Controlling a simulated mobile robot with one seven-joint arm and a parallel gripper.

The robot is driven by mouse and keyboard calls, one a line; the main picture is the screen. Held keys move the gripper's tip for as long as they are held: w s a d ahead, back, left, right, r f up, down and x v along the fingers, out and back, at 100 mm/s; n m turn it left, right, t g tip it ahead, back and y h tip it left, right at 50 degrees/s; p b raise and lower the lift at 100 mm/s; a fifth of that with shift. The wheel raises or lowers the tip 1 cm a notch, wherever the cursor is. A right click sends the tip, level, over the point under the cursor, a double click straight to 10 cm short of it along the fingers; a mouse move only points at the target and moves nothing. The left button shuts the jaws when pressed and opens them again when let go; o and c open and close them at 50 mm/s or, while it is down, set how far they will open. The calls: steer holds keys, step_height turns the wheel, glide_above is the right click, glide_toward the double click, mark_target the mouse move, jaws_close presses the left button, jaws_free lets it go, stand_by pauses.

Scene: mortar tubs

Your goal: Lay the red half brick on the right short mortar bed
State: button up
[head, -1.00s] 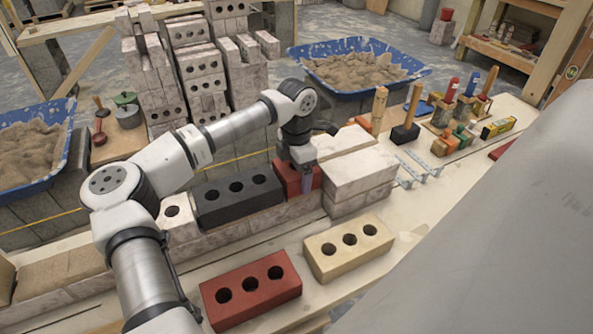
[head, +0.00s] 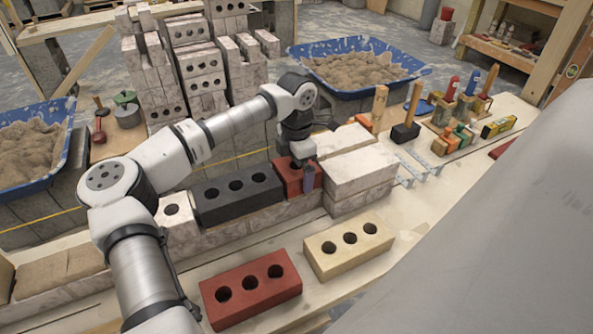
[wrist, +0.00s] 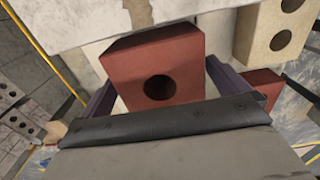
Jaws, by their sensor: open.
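The red half brick (head: 291,182) sits in the wall course, between the dark grey brick (head: 238,197) and the pale block stack (head: 358,175) on the right. The wrist view shows its top with one hole (wrist: 183,62). My gripper (head: 306,172) is just above and around it, pointing down. In the wrist view my gripper (wrist: 165,88) is open, with a finger on each side of the half brick and a gap visible at the left finger. The mortar under the half brick is hidden.
A full red brick (head: 250,290) and a cream brick (head: 348,250) lie on the plank in front of the wall. Tools (head: 405,132) stand at the right back. Blue tubs of mortar (head: 365,72) are behind. Tall pale block stacks (head: 200,65) rise behind my arm.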

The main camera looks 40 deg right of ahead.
step_height(320, 180, up, 13)
steer(key=shift+f, duration=0.2)
